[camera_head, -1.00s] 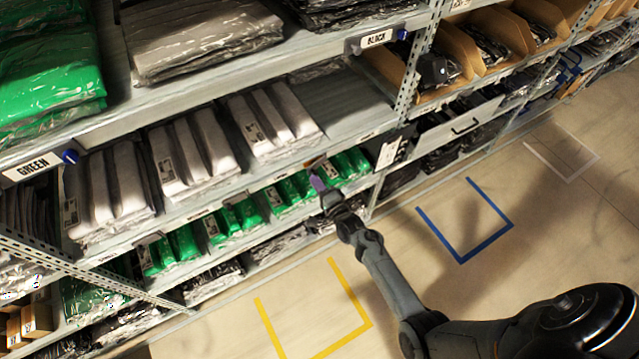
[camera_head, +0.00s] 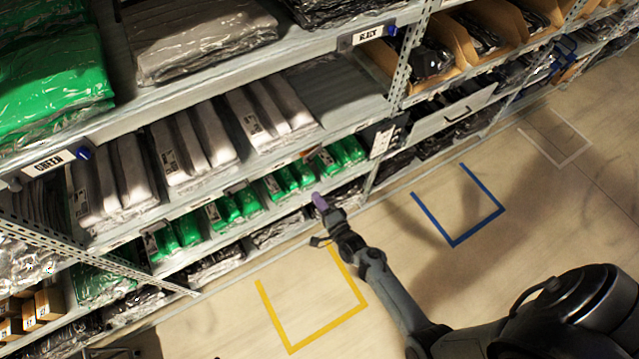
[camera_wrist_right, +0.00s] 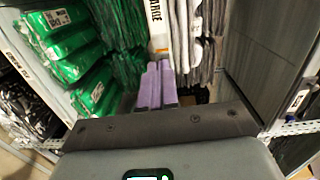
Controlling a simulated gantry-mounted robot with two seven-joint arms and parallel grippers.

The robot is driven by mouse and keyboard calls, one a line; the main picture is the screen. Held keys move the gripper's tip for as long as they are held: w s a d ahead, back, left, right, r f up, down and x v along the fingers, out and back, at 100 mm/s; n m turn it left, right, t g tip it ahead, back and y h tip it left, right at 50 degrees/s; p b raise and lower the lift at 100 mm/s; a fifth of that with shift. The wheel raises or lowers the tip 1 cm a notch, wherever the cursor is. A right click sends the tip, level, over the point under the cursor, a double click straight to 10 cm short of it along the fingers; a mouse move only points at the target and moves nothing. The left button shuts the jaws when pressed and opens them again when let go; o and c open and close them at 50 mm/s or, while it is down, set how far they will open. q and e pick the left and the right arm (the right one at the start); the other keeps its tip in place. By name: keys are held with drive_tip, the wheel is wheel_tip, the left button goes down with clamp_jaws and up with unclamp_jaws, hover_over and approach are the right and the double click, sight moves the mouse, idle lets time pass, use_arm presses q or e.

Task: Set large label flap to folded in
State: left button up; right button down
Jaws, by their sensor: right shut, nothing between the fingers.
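Several label holders sit on the shelf edges; I cannot tell for sure which is the large label flap. One white label (camera_wrist_right: 157,24) with rotated text stands just beyond my right gripper in the right wrist view. My right gripper (camera_head: 319,201) has purple fingers, shut and empty, in front of the lower shelves. Its fingers also show in the right wrist view (camera_wrist_right: 157,84). My left gripper is out of view.
Green packets (camera_head: 232,208) and light grey packets (camera_head: 194,146) fill the shelves behind the gripper. Metal posts (camera_head: 410,50) stand between bays. Brown bins (camera_head: 455,42) are at upper right. The floor with yellow (camera_head: 322,333) and blue (camera_head: 470,233) tape outlines is open.

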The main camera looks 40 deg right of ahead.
drive_tip(key=shift+s+a, duration=0.85)
